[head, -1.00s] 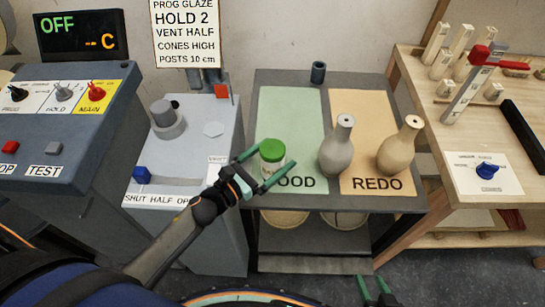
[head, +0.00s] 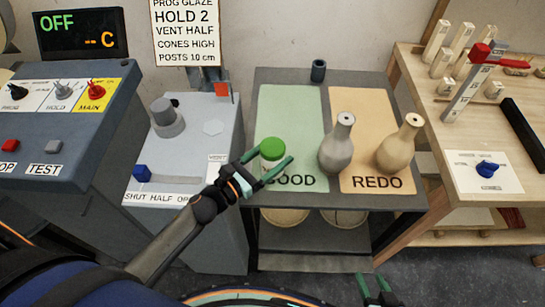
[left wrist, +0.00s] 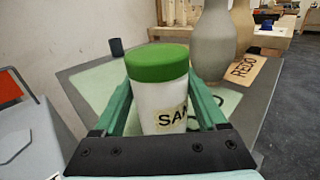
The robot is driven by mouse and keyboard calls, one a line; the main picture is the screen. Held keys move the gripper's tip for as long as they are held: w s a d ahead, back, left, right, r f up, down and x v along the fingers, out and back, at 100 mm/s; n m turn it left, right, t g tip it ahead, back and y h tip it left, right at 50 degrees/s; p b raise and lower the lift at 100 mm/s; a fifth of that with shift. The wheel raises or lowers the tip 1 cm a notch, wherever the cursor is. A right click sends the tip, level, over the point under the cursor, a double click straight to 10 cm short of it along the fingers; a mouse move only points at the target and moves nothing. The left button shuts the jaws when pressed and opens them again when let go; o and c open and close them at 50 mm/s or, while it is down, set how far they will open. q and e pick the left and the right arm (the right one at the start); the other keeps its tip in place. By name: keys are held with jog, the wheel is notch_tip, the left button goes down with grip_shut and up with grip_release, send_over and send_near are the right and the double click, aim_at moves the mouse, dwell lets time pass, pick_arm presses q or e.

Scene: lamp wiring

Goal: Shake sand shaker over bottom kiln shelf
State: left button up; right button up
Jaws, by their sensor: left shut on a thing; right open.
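The sand shaker (head: 272,152) is a white jar with a green lid and a label that reads "SAN" in the left wrist view (left wrist: 160,95). My left gripper (head: 264,172) is shut on it and holds it upright at the left edge of the green GOOD mat. The left wrist view shows one finger on each side of the jar. I cannot tell whether its base touches the table. My right gripper (head: 377,290) is open and empty at the bottom of the head view, below the table's front. No kiln shelf can be made out.
Two vases, one grey (head: 337,148) and one tan (head: 397,150), stand to the right of the shaker. A small dark cup (head: 318,70) stands at the back. A control panel (head: 55,130) is at left, a wooden bench (head: 440,110) at right.

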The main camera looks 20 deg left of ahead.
pick_arm(q)
jog(key=shift+c, duration=0.5)
jog(key=shift+r, duration=0.15)
